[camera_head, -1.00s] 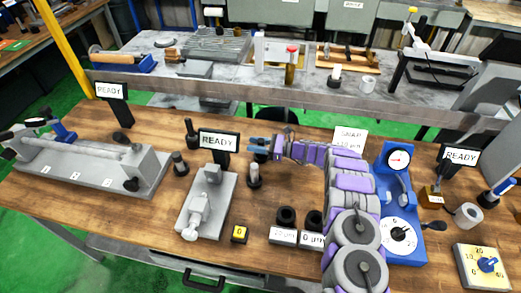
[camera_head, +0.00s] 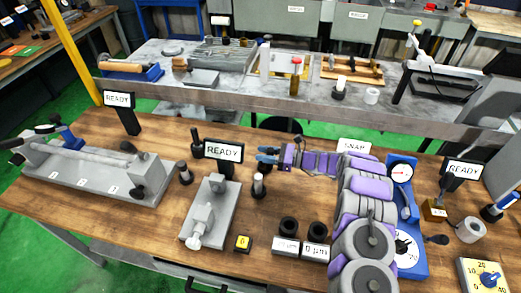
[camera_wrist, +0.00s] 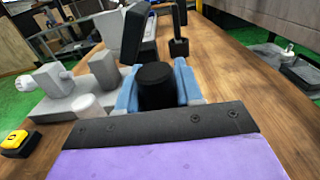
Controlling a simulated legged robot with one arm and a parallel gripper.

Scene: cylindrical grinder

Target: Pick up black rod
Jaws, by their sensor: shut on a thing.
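My gripper (camera_head: 268,154) has blue fingers and reaches left over the wooden bench, just right of the middle READY sign. In the wrist view the blue jaws (camera_wrist: 157,92) are shut around a black rod (camera_wrist: 156,84), gripped at its sides. Its dark round top faces up between the fingers. In the head view the held rod is hard to make out among the fingers, and I cannot tell whether its lower end touches the bench.
The middle READY sign (camera_head: 223,151) and a grey fixture (camera_head: 210,212) stand left of my gripper. Another dark upright rod (camera_head: 196,142) stands behind the sign. A blue gauge stand (camera_head: 410,255) is at right. Two black rings (camera_head: 288,226) sit in front. Bare wood lies between.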

